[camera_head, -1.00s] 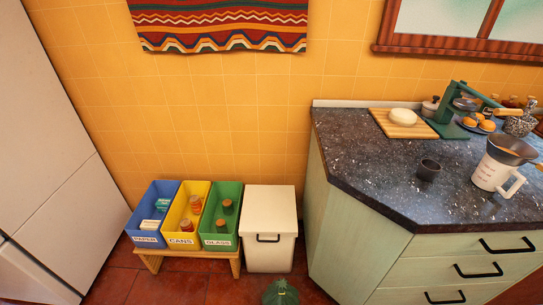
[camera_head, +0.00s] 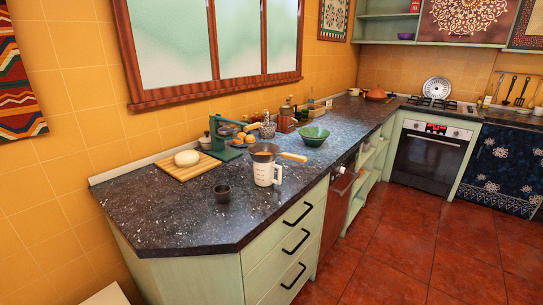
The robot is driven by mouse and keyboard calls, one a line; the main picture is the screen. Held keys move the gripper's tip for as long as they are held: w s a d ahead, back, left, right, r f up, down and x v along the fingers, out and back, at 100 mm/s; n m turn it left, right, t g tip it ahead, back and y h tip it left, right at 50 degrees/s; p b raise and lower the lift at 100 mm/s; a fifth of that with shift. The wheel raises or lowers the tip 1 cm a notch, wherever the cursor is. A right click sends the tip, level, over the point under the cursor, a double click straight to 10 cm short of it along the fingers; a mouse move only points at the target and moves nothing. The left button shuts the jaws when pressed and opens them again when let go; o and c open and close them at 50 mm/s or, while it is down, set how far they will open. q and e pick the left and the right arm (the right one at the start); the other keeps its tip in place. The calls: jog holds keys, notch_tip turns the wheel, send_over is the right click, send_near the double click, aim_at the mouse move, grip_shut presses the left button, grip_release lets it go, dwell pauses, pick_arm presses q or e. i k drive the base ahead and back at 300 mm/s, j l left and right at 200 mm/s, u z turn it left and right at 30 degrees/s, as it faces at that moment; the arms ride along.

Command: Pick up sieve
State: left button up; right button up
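The sieve (camera_head: 264,152) rests on top of a white measuring jug (camera_head: 264,174) on the dark countertop. Its bowl sits over the jug's mouth, and its wooden handle (camera_head: 293,156) points to the right. Neither of my grippers is in view.
Behind are a cutting board with dough (camera_head: 186,167), a green press (camera_head: 222,138) and oranges (camera_head: 245,137). A green bowl (camera_head: 314,136) stands to the right. The counter's left front is clear, as is the red floor (camera_head: 410,260).

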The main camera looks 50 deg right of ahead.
aim_at(261, 152)
jog(key=z, duration=1.5)
jog(key=l, duration=0.15)
jog(key=i, duration=0.05)
